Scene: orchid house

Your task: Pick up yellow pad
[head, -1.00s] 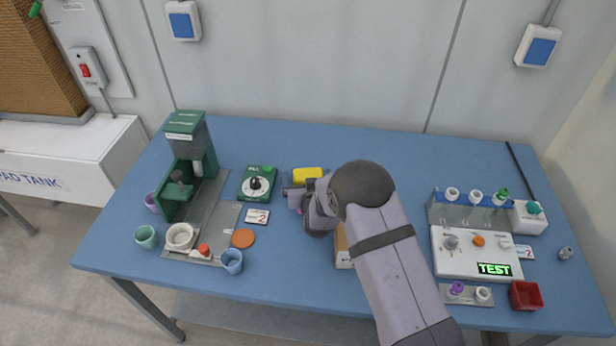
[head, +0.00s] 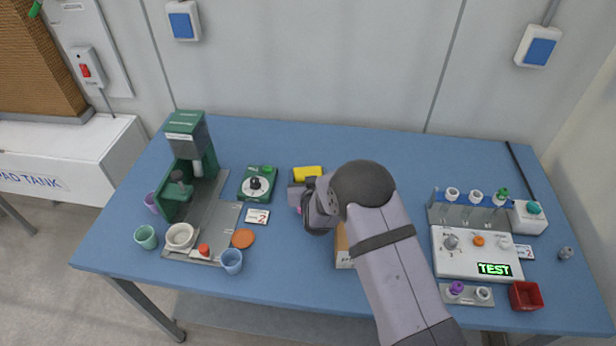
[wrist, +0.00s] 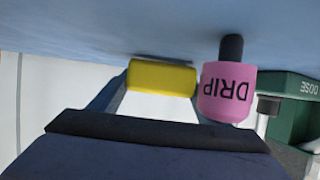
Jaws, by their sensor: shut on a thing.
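The yellow pad (head: 307,174) is at the middle of the blue table in the head view, just beyond my gripper (head: 303,188). In the wrist view the yellow pad (wrist: 161,78) is a yellow block between the fingers of my gripper, which is shut on it. The left finger shows at its left end; the right finger is mostly hidden behind a pink object (wrist: 226,95) marked DRIP. The pad is close to the table surface, with a dark shadow beside it; I cannot tell if they touch.
A green device with a dial (head: 256,185) stands just left of the pad. A green machine (head: 187,160) stands further left, with cups near it. A cardboard-coloured box (head: 343,247) is partly behind my arm. A rack (head: 468,213) and a TEST panel (head: 475,255) are at right. The table behind the pad is clear.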

